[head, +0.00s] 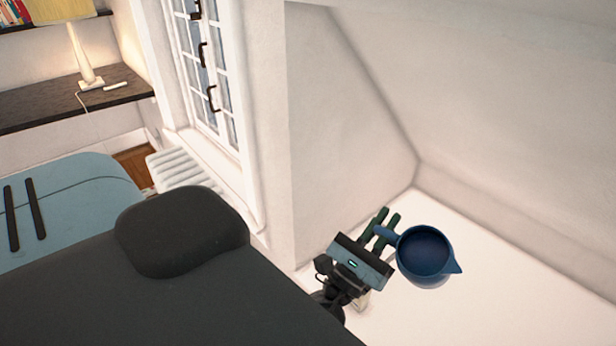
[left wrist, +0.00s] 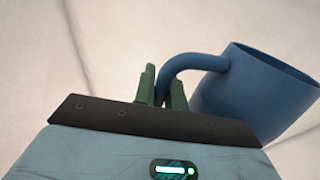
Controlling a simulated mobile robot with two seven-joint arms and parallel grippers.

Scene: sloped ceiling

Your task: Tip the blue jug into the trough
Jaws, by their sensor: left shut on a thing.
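The blue jug (head: 424,256) is at the lower right of the head view, its round mouth facing the camera and its spout pointing right. It also shows in the left wrist view (left wrist: 250,98), where it leans. My left gripper (head: 386,228) is shut on the jug's handle, with a green finger on each side of it; the fingers also show in the left wrist view (left wrist: 162,88). I cannot see anything inside the jug. The trough is not in either view. My right gripper is not in view.
A white surface (head: 520,290) spreads below and right of the jug, with bare sloped walls behind it. A window (head: 212,75), a white radiator (head: 182,168) and a dark shelf (head: 60,104) with a lamp (head: 85,45) are at the left.

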